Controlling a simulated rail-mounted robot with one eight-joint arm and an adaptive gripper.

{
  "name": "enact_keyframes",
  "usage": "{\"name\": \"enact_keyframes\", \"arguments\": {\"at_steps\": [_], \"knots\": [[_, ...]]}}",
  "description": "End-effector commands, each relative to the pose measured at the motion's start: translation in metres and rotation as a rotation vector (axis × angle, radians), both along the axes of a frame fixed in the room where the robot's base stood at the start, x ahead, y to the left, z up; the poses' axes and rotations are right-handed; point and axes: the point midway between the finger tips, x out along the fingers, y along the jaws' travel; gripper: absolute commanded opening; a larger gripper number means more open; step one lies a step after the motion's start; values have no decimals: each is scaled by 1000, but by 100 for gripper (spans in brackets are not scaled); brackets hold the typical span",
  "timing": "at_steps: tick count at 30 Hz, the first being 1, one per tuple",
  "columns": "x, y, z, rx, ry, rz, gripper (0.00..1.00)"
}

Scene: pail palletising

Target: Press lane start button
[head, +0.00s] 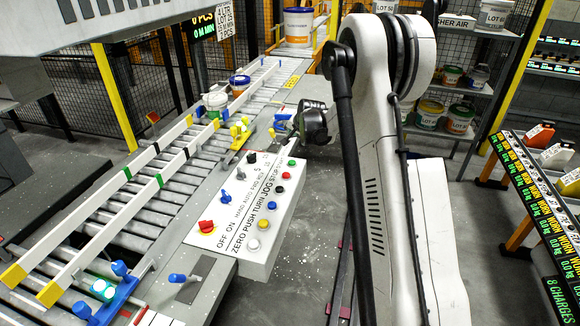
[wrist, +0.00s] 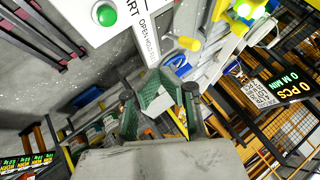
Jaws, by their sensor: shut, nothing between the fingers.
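The control box (head: 250,205) has a sloped white face with several coloured buttons. A green button (head: 291,162) sits at its far end; in the wrist view a green button (wrist: 105,14) in a pale ring shows at the top left, beside cut-off lettering ending in "RT". My gripper (wrist: 165,95) is shut and empty, apart from that button. In the head view my dark wrist (head: 316,122) hangs just beyond the far end of the box; the fingertips are hard to make out there.
A roller conveyor (head: 150,213) with white guide rails runs along the left, with pails (head: 215,100) at its far part. A lit white-green button (head: 103,288) is at its near end. Shelves with pails (head: 430,113) stand behind my arm. A display rack (head: 545,215) is at right.

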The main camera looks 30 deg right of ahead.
Motion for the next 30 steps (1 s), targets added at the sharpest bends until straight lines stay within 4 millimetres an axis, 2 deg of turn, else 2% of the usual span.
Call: {"name": "enact_keyframes", "arguments": {"at_steps": [6,22,30], "knots": [[7,-9,-13,13,-6,-16,0],[7,-9,-18,13,-7,-17,0],[7,-9,-41,13,-7,-17,0]]}}
